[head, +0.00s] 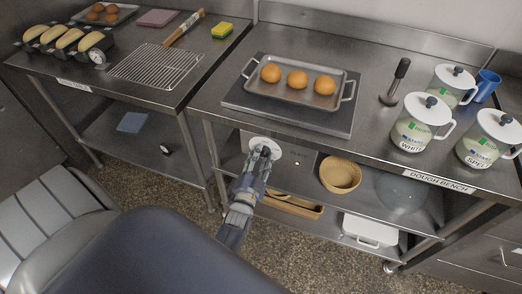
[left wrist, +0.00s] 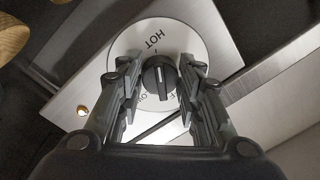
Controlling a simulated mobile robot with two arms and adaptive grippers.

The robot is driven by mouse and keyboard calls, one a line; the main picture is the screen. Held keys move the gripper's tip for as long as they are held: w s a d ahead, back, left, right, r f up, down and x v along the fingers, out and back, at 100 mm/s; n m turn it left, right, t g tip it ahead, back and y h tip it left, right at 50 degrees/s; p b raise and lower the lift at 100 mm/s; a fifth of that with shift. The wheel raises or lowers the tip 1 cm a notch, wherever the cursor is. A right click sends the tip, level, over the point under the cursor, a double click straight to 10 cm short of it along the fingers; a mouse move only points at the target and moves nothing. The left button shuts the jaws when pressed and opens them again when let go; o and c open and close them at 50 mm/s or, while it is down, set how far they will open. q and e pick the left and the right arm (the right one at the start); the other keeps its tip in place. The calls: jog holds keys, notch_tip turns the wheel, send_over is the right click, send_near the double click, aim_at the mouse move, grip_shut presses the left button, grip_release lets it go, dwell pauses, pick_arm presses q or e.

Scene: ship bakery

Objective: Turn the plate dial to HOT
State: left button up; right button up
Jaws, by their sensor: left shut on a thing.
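The plate dial is a black knob (left wrist: 160,78) with a white line, in the middle of a white disc (left wrist: 126,42) marked HOT at its top. Smaller lettering below the knob is partly hidden by my fingers. The line runs nearly upright in the left wrist view; I cannot tell which end is the pointer. The disc shows in the head view (head: 267,143) on a metal front below the dark warming plate (head: 238,97). My left gripper (left wrist: 160,84) is shut on the knob, one finger on each side, also seen in the head view (head: 261,153). My right gripper is out of view.
A tray (head: 248,88) with three round buns (head: 297,79) stands on the plate. White jugs (head: 417,128) and a ladle (head: 394,85) are at the right. A basket (head: 340,175) and a wooden tray (head: 290,205) sit on shelves below. A small indicator (left wrist: 82,111) is beside the dial.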

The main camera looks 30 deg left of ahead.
pick_arm(q)
jog(key=shift+w+r, duration=0.15)
jog(key=shift+r, duration=0.2)
jog(key=o, duration=1.1)
jog(key=shift+f, duration=0.25)
